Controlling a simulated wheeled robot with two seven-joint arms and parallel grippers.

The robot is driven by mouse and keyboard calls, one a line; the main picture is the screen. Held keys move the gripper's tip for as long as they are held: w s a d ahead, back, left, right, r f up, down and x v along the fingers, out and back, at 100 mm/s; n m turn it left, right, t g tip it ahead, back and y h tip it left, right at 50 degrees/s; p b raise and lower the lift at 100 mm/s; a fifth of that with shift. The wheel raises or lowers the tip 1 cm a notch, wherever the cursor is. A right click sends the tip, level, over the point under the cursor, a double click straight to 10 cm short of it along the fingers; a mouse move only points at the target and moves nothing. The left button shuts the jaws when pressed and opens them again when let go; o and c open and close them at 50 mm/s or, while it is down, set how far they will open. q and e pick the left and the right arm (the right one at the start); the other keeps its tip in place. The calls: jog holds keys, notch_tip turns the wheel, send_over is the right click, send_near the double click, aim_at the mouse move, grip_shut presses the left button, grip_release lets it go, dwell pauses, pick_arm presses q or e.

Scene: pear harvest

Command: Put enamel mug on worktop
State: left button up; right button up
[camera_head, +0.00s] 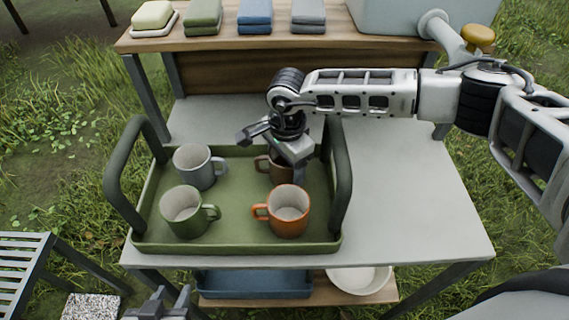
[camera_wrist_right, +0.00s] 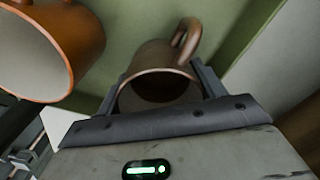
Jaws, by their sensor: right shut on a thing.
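Several mugs stand upright in a green tray with raised handles (camera_head: 240,245) on the worktop (camera_head: 415,190): a grey mug (camera_head: 196,168), a green mug (camera_head: 185,213), an orange mug (camera_head: 288,212) and a brown mug (camera_head: 263,164). My right gripper (camera_head: 284,168) reaches down over the tray's back right part and is shut on the brown mug, hiding much of it. In the right wrist view the brown mug (camera_wrist_right: 160,62) sits between the two fingers, its handle pointing away. The orange mug (camera_wrist_right: 60,45) is close by. My left gripper (camera_head: 171,292) is open and empty at the front edge, below the worktop.
The worktop is clear right of the tray. Below are a blue tray (camera_head: 255,284) and a white bowl (camera_head: 358,280). A slatted bench (camera_head: 22,262) stands at left.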

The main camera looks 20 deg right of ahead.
jog(key=shift+w+f+b, duration=0.1)
jog(key=shift+f+b, duration=0.2)
jog(key=shift+b, duration=0.05)
jog(key=o, duration=1.1)
jog(key=shift+r, duration=0.1)
